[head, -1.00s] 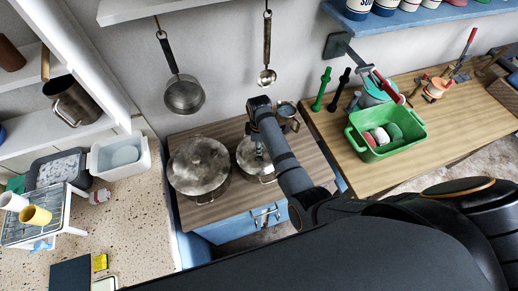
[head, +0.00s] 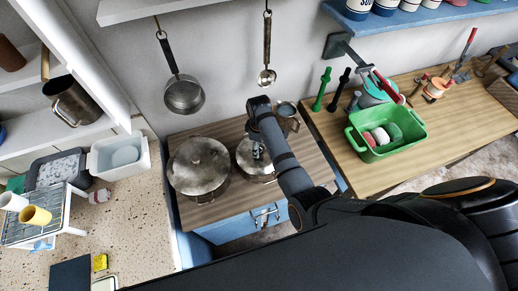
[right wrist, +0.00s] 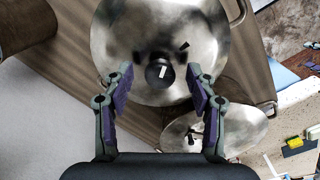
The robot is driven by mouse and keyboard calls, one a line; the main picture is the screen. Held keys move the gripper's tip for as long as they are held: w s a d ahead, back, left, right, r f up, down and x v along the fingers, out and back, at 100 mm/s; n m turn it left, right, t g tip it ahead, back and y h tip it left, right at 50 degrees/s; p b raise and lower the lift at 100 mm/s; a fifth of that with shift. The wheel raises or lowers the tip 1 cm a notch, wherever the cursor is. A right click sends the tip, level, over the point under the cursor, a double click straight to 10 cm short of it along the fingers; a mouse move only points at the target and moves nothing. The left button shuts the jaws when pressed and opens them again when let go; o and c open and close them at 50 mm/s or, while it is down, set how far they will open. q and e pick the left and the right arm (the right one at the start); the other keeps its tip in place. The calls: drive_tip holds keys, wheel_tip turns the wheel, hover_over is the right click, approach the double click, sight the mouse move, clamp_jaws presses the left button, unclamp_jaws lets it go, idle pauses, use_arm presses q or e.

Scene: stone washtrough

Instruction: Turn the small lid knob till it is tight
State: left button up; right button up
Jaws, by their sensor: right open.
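The small lidded pot (head: 243,160) stands on the wooden counter, right of a larger lidded pot (head: 199,175). My right gripper (head: 258,154) points down over the small pot and hides much of its lid. In the right wrist view, the shiny lid (right wrist: 120,35) fills the top middle, with its round black knob (right wrist: 160,72) bearing a white mark. The right gripper (right wrist: 160,80) is open there, one finger on each side of the knob, with gaps showing between. The larger pot's lid (right wrist: 240,130) shows at lower right. My left gripper is not in view.
A metal mug (head: 287,110) stands just behind the small pot. A pan (head: 184,95) and a ladle (head: 266,76) hang on the wall. A green basin (head: 390,150) stands on the right-hand counter. Bare counter lies in front of the pots.

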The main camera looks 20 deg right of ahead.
drive_tip(key=n, duration=0.4)
drive_tip(key=shift+n, duration=0.3)
drive_tip(key=n, duration=1.1)
drive_tip(key=c, duration=0.9)
drive_tip(key=shift+o, duration=0.2)
drive_tip(key=m, duration=0.6)
drive_tip(key=shift+m, duration=0.3)
drive_tip(key=o, duration=0.9)
drive_tip(key=shift+c, duration=0.2)
